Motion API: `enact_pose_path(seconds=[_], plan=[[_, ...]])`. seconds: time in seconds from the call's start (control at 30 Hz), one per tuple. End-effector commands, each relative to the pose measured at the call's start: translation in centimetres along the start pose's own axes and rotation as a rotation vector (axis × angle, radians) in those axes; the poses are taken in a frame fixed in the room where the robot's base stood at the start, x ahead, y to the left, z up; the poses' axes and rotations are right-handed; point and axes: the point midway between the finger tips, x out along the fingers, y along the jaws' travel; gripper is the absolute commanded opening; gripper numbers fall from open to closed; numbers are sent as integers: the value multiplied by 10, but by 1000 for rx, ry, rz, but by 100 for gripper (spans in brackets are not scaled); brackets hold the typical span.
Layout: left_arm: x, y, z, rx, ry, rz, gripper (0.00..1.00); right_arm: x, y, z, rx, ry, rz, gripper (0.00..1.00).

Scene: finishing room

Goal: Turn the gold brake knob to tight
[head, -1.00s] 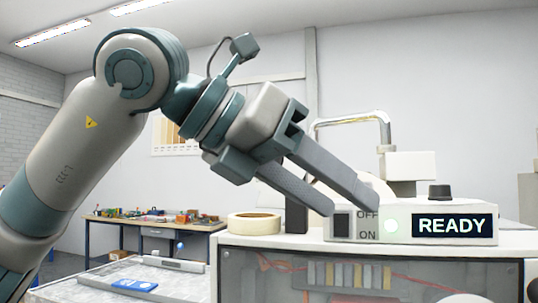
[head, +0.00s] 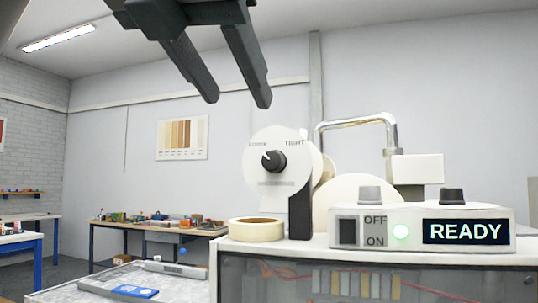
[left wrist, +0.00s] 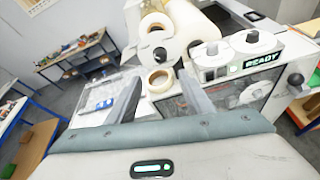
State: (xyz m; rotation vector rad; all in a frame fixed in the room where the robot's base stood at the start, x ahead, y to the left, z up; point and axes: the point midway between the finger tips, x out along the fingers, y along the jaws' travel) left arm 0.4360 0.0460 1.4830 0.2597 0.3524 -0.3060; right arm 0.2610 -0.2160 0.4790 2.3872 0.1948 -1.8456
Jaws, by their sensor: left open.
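A round dial knob (head: 274,161) sits on a white disc (head: 257,142) marked LOOSE at upper left and TIGHT at upper right. The knob looks dark, not gold, and its white pointer points up and left toward LOOSE. In the left wrist view the disc with its knob (left wrist: 160,52) shows beyond the fingers. My left gripper (head: 235,99) is open and empty, above and a little left of the disc, and touches nothing. Its two fingers also show in the left wrist view (left wrist: 163,92). My right gripper is in neither view.
A control box with a READY display (head: 466,231), an OFF/ON switch (head: 347,231), a grey knob (head: 370,195) and a black knob (head: 452,196) stands on the cabinet at right. A tape roll (head: 256,230) lies left of it. A bent metal pipe (head: 356,122) rises behind.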

Motion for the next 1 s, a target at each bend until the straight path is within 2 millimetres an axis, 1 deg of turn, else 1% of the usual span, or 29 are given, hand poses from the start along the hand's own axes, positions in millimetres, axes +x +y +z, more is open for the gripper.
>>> enact_pose_path(seconds=[0.17,0.37,0.53,0.63,1.0], plan=[[6,0,0,1,2,-1,47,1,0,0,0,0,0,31],[25,0,0,0,3,-2,47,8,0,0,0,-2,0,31],[52,0,0,1,5,-2,47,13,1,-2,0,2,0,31],[70,0,0,2,4,-3,47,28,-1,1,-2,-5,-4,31],[136,-1,0,0,4,-3,47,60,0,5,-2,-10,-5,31]])
